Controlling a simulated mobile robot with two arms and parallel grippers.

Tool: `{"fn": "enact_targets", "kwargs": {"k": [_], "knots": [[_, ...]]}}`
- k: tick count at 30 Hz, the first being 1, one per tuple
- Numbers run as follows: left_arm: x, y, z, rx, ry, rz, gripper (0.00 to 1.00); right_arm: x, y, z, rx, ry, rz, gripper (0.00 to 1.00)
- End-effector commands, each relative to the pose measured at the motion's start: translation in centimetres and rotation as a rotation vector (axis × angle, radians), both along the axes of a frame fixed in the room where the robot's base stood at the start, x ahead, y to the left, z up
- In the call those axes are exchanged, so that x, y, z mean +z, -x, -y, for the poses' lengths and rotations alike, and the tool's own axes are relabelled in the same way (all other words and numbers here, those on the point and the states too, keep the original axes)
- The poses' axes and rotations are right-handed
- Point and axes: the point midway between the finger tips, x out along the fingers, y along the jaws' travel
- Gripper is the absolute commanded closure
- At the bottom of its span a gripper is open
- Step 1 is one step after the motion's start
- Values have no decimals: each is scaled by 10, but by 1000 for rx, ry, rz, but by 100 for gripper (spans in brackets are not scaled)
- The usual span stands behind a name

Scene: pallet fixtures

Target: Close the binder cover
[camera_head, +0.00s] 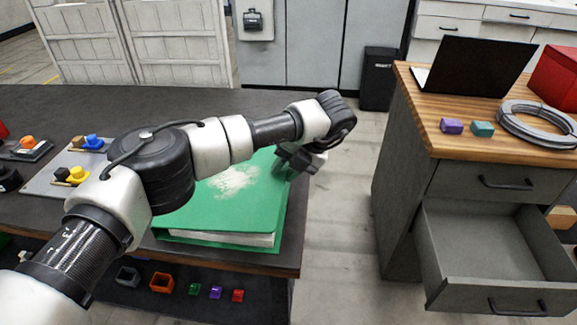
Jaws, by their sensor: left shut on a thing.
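The green binder (240,212) lies on the dark table near its right edge. Its cover lies over the white pages, which show along the front edge. A pale, powdery patch (235,181) marks the cover. My left gripper (288,170) is at the binder's far right edge, shut on the cover edge; the fingertips are small and dark, so the exact contact is hard to see. My left arm hides the binder's left part. My right gripper is not in view.
A grey board with colored pieces (50,182) sits on the table at left. Small colored blocks lie on a lower shelf. Across a floor gap, a wooden-topped cabinet (440,115) has an open, empty drawer (490,250), and holds a laptop, blocks and a cable coil (540,125).

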Motion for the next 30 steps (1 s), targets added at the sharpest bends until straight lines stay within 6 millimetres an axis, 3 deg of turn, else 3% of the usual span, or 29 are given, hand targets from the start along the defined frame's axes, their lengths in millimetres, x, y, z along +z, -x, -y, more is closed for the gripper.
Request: {"fn": "enact_targets", "kwargs": {"k": [6, 19, 20, 21, 30], "knots": [[-12, -1, -5, 4, -51, 0, 100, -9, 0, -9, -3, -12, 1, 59], [-13, -2, -7, 6, -59, 2, 100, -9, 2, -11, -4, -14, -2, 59], [-13, -2, -7, 6, -59, 2, 71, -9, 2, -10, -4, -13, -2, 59], [-13, -2, -7, 7, -59, 2, 67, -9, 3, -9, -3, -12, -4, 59], [-12, -2, -5, 6, -57, 5, 67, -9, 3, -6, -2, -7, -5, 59]]}}
